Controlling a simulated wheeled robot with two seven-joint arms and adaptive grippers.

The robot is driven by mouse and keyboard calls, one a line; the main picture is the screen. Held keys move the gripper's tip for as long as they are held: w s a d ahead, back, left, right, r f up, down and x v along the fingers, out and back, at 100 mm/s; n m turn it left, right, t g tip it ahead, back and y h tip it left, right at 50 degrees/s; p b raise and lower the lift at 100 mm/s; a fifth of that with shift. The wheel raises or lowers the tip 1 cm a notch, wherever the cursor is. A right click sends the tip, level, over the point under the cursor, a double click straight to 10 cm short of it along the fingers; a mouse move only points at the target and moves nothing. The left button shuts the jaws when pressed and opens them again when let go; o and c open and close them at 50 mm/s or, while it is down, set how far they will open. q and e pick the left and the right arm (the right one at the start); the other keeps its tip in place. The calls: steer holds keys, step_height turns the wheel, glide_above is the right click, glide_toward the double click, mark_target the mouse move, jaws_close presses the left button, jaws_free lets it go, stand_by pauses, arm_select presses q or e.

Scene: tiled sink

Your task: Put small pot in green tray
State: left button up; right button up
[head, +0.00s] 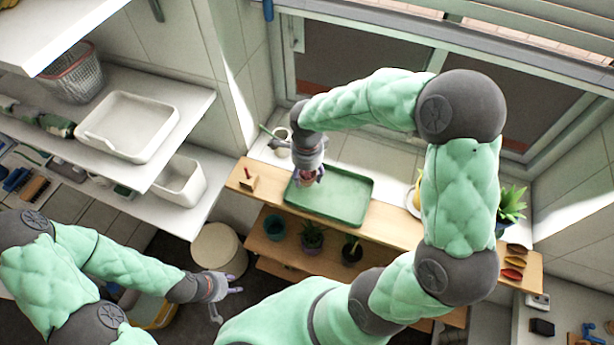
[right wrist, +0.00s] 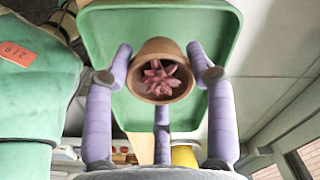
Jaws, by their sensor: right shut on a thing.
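The small pot (right wrist: 158,87) is terracotta with a pinkish-red succulent. My right gripper (right wrist: 160,80) is shut on it, its purple fingers around the pot. In the head view the pot (head: 306,184) shows partly under my right gripper (head: 312,178), at the left end of the green tray (head: 345,208). The tray (right wrist: 222,30) lies behind the pot in the right wrist view. I cannot tell whether the pot touches the tray floor. My left gripper (head: 228,298) is empty with its fingers spread, low and away from the shelf.
The tray sits on a wooden shelf (head: 405,236) below the window. Several potted plants (head: 312,237) stand on the lower level. A watering can (head: 282,148) is just left of my right gripper. White shelves with a white tray (head: 128,126) are at left. Most of the green tray is clear.

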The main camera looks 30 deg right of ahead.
mark_target(307, 173)
steer(key=shift+f, duration=1.1)
steer(key=shift+f+b, duration=0.2)
steer(key=shift+b, duration=0.1)
steer(key=o, duration=1.2)
steer(key=shift+c, duration=0.2)
steer(key=shift+r, duration=0.15)
step_height(307, 173, up, 12)
steer(key=shift+r+p, duration=0.1)
steer(key=shift+p, duration=0.35)
